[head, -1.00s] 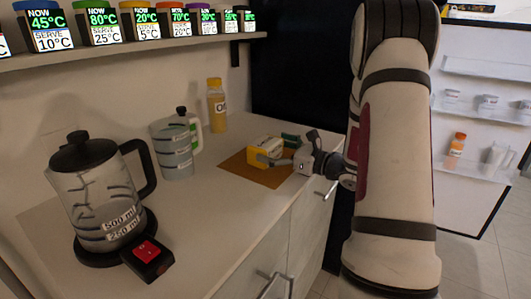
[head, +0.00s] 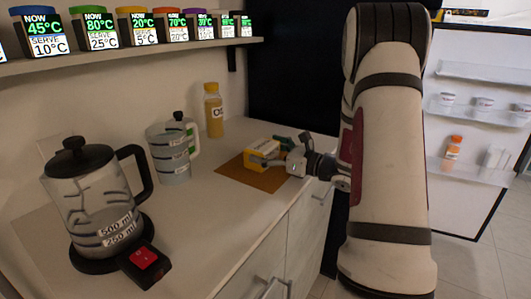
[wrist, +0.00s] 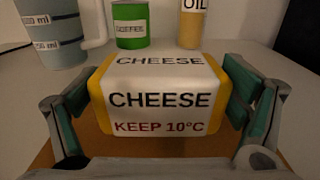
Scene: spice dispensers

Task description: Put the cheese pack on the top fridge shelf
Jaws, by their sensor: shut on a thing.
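The cheese pack (wrist: 160,100) is a white and yellow block labelled "CHEESE, KEEP 10°C". In the head view the cheese pack (head: 262,152) is at the brown mat on the counter. My gripper (wrist: 158,108) is shut on it, with green finger pads at its left and right sides. My gripper also shows in the head view (head: 275,155). I cannot tell if the pack is clear of the mat. The open fridge door (head: 478,150) is at the right, with jars on its racks. The fridge's inner shelves are hidden.
The brown mat (head: 240,176) lies on the counter. An oil bottle (head: 214,112), a measuring jug (head: 168,158) and a kettle (head: 90,200) stand to the left. A green coffee can (wrist: 131,25) is behind the pack. A wall shelf (head: 130,48) with several labelled jars hangs above.

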